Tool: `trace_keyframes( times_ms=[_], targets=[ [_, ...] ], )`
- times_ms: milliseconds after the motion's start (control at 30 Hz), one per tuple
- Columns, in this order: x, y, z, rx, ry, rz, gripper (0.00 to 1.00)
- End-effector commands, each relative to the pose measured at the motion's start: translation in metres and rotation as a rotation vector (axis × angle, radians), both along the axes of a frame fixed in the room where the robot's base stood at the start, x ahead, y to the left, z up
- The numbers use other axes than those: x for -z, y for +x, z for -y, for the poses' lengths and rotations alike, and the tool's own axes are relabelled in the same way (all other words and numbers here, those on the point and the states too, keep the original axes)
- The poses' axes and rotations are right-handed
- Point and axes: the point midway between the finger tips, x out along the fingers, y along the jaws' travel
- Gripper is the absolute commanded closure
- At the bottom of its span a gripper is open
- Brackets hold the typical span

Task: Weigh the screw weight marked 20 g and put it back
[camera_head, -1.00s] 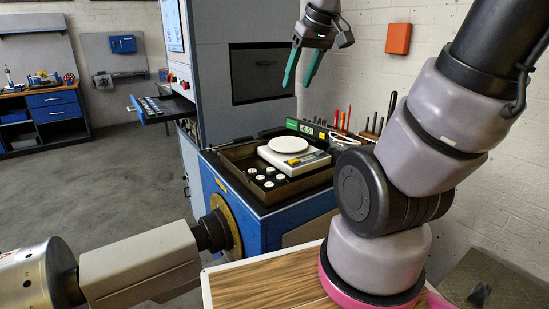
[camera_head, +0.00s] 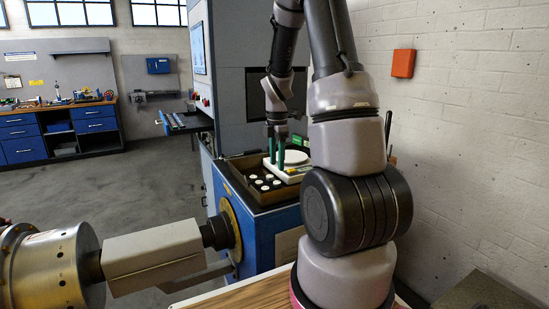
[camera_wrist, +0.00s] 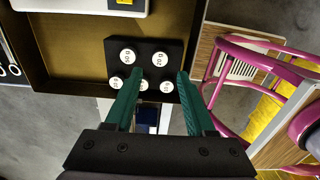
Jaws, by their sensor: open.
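The screw weights have white round tops and sit in a black block (camera_wrist: 148,70) in the wrist view. The top that seems to read 20 g (camera_wrist: 160,60) is at the back right of the block, beside one that seems to read 50 g (camera_wrist: 128,56). The front-row marks are partly hidden by my fingers or too small to read. My gripper (camera_wrist: 160,74) is open and empty, pointing down over the block, its green fingers either side of the right part. In the head view my gripper (camera_head: 277,164) is above the tray, in front of the white scale (camera_head: 290,175).
The block and scale share a brown tray (camera_head: 238,180) with raised walls, on a blue cabinet (camera_head: 255,224). In the wrist view the scale (camera_wrist: 90,4) is at the top edge, and the tray floor (camera_wrist: 75,60) left of the block is bare. Pink tubing (camera_wrist: 245,42) lies to the right.

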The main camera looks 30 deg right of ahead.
Motion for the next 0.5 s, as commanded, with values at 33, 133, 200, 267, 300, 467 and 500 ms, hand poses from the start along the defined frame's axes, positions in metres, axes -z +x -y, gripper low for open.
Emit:
trace_keyframes(
  times_ms=[33,133,200,267,300,467,500],
  targets=[
    [0.007,-0.001,0.000,0.000,0.000,-0.004,0.45],
    [0.021,-0.001,-0.001,0.000,0.001,-0.003,0.45],
    [0.030,-0.001,-0.001,0.001,0.000,-0.003,0.45],
    [0.038,-0.001,0.000,0.002,0.001,-0.003,0.45],
    [0.044,-0.001,0.000,0.002,0.001,-0.004,0.45],
    [0.059,-0.001,0.000,0.002,0.001,-0.002,0.45],
    [0.062,-0.001,0.000,0.002,0.001,-0.001,0.45]
  ],
)
